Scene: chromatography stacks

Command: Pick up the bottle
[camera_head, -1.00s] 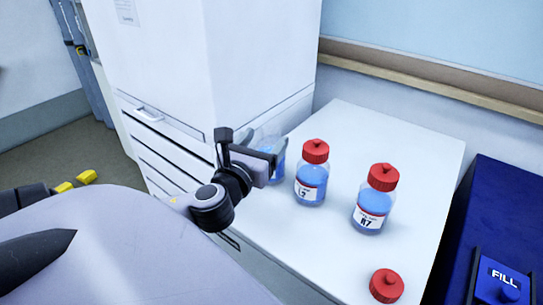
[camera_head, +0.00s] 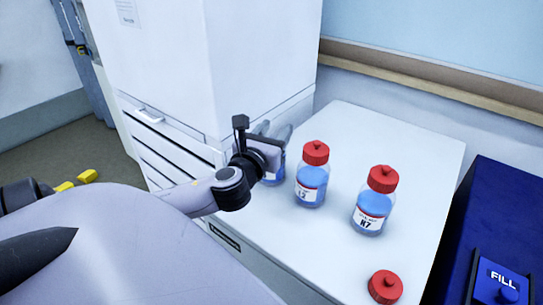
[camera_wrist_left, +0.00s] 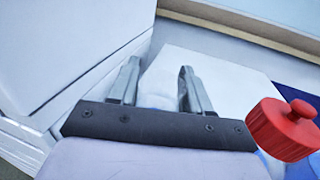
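A clear, uncapped bottle (camera_head: 272,177) with blue liquid stands on the white counter, partly hidden behind my left gripper (camera_head: 272,130). In the left wrist view, the bottle (camera_wrist_left: 162,84) shows as a pale translucent shape between the two fingers of the left gripper (camera_wrist_left: 160,72). The fingers are one on each side of it. I cannot tell whether they press on it. My right gripper is not in view.
A loose red cap (camera_head: 385,286) lies at the counter's front right; a red cap also shows in the left wrist view (camera_wrist_left: 284,128). A tall white cabinet (camera_head: 210,60) stands left, a blue unit marked FILL (camera_head: 497,230) right. The counter's back (camera_head: 385,135) is clear.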

